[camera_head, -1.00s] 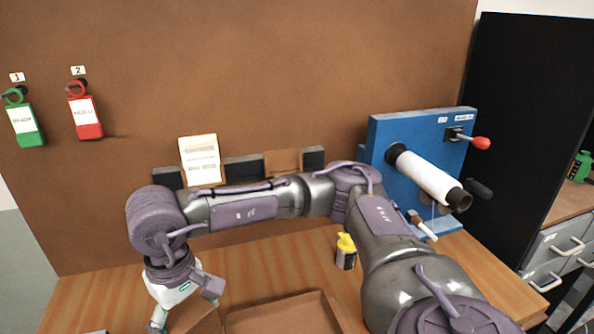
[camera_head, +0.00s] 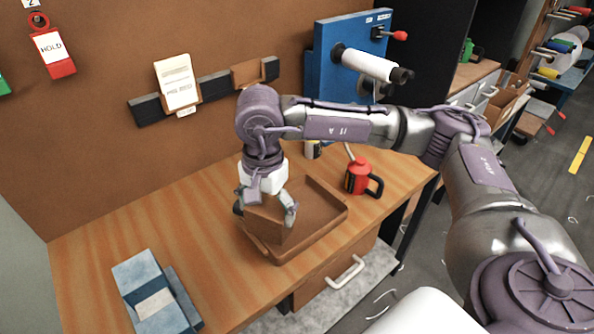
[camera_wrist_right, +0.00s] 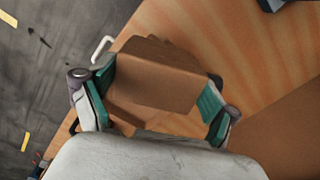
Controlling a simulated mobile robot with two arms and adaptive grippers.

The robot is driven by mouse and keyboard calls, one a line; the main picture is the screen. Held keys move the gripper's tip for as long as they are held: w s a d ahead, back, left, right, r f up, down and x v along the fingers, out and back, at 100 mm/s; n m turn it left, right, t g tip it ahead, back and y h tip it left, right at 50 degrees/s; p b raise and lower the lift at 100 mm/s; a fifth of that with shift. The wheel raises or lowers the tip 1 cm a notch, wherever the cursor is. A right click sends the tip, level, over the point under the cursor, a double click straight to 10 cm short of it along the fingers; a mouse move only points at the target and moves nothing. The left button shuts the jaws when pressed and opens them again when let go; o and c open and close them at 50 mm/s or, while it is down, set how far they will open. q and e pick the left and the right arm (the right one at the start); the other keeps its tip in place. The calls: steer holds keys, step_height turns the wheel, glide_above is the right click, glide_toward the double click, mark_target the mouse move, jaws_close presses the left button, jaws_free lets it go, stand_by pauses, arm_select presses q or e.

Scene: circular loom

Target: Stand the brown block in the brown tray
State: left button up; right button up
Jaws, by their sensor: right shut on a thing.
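The brown block (camera_head: 268,226) is between the fingers of my right gripper (camera_head: 266,207), which is shut on it. The block is at the left part of the brown tray (camera_head: 322,222), and it hides part of the tray floor. I cannot tell whether its lower edge touches the tray. In the right wrist view the block (camera_wrist_right: 158,76) sits between the two green-padded fingers of my right gripper (camera_wrist_right: 155,103) and looks tilted in the picture. My left gripper is not in view.
A red can with a black handle (camera_head: 360,177) stands right of the tray. Blue-grey folded cloths (camera_head: 152,290) lie at the table's front left. A blue machine with a white roll (camera_head: 366,64) stands behind.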

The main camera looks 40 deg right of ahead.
mark_target(271, 198)
steer(key=m, duration=0.2)
steer(key=w+d+m, duration=0.1)
steer(key=m, duration=0.2)
steer(key=w+d+m, duration=0.1)
steer(key=m, duration=0.2)
steer(key=shift+w+d+f, duration=0.15)
steer(key=w+d+f+m+p, duration=0.1)
steer(key=w+d+m, duration=0.3)
steer(key=m, duration=1.2)
steer(key=w+d+f+m+p, duration=0.15)
steer(key=d+m, duration=0.45)
steer(key=m, duration=1.1)
arm_select(q)
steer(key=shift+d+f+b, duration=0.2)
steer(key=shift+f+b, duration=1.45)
steer(key=shift+b, duration=1.3)
arm_select(e)
steer(key=shift+a+f, duration=0.2)
steer(key=shift+f, duration=3.85)
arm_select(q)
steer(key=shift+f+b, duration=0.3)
arm_select(e)
steer(key=shift+f, duration=0.4)
steer(key=o, duration=1.6)
